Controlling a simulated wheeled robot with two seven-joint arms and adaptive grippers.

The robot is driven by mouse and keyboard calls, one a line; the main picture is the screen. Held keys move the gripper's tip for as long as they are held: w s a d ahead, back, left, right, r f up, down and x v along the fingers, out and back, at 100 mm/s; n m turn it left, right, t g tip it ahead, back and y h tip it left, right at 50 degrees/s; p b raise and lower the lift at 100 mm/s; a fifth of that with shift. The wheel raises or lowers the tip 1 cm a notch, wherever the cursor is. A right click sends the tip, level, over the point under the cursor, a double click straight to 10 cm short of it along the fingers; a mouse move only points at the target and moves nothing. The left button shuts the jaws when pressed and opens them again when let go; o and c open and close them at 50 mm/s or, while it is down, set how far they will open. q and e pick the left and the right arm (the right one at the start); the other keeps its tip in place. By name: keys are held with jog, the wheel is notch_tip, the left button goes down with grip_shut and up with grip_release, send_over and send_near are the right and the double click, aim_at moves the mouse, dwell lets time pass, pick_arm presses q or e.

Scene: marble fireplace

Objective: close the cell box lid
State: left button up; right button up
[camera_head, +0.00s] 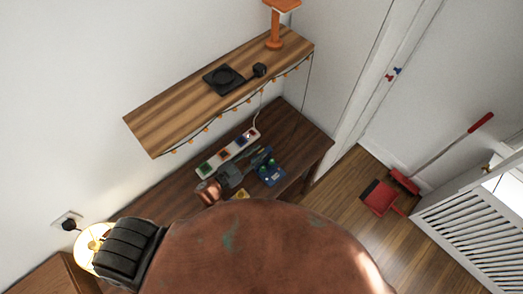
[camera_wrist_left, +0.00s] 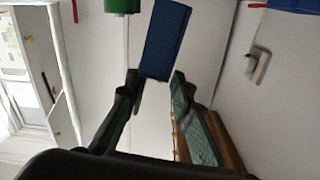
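The cell box (camera_head: 270,175) is a small blue box with green cells on the dark wooden table, just right of my left gripper. In the left wrist view a flat blue panel (camera_wrist_left: 166,40), which looks like the lid, stands just beyond and between the fingertips. A green cylinder (camera_wrist_left: 122,5) shows beside it at the top edge. My left gripper (camera_head: 254,160) is over the table beside the box. In the wrist view its two fingers (camera_wrist_left: 156,80) are spread apart; whether they touch the panel I cannot tell. My right gripper is not in view.
A white power strip (camera_head: 228,152) with coloured sockets lies behind the gripper on the dark table (camera_head: 305,141). A wooden shelf (camera_head: 165,120) hangs above, holding a black device (camera_head: 223,79) and an orange stand (camera_head: 274,40). A lit lamp (camera_head: 91,240) is at lower left.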

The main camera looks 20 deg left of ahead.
pick_arm(q)
jog(key=v, duration=1)
jog(key=shift+w, duration=0.1)
